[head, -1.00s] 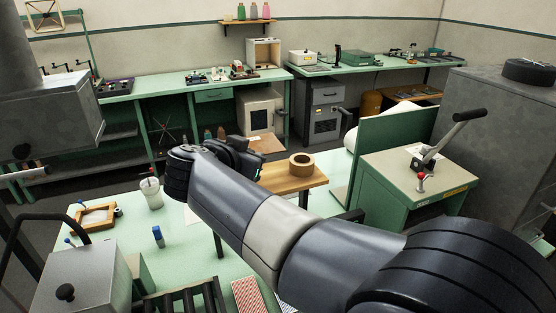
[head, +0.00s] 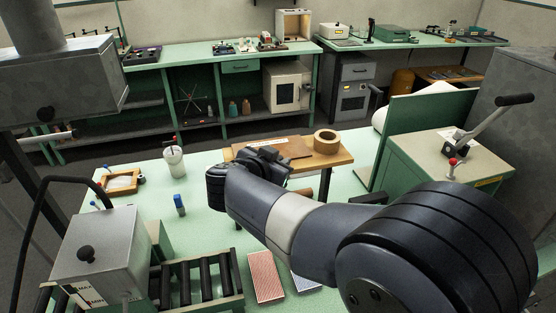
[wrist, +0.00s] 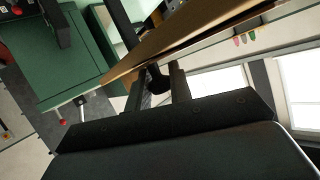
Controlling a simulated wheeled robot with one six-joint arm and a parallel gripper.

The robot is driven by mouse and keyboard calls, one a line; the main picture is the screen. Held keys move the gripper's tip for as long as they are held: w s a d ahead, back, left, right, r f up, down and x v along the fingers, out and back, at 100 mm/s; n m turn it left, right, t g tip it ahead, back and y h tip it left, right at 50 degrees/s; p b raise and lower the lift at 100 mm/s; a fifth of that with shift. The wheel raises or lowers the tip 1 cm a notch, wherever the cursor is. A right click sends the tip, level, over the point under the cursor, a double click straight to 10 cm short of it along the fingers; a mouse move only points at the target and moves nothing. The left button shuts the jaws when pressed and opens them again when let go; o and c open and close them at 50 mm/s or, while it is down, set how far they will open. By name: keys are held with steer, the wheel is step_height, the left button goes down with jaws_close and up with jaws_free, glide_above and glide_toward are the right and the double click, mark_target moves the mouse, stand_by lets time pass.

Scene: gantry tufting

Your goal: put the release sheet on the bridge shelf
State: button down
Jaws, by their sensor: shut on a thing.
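The release sheet (head: 288,145) looks like a thin, flat brown sheet in the head view, at the tip of my gripper (head: 272,157). My gripper is shut on its near edge. The bridge shelf (head: 328,159) is a wooden board on dark legs above the green table. The sheet appears over the shelf's left and middle part; I cannot tell whether it touches. In the wrist view a tan sheet (wrist: 205,32) shows nearly edge-on, tilted, at the fingertips of my gripper (wrist: 158,80). My wrist hides part of the shelf's left end.
A tape roll (head: 326,141) stands on the shelf's right part, close to the sheet. A white cup (head: 174,163), a blue bottle (head: 179,205) and a wooden frame (head: 121,182) stand on the table. A green cabinet with a lever (head: 480,130) is at the right.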

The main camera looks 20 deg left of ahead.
steer(key=c, duration=1.3)
jaws_free()
steer(key=shift+f, duration=0.1)
steer(key=b+v, duration=0.1)
steer(key=v, duration=1.1)
steer(key=shift+r, duration=0.2)
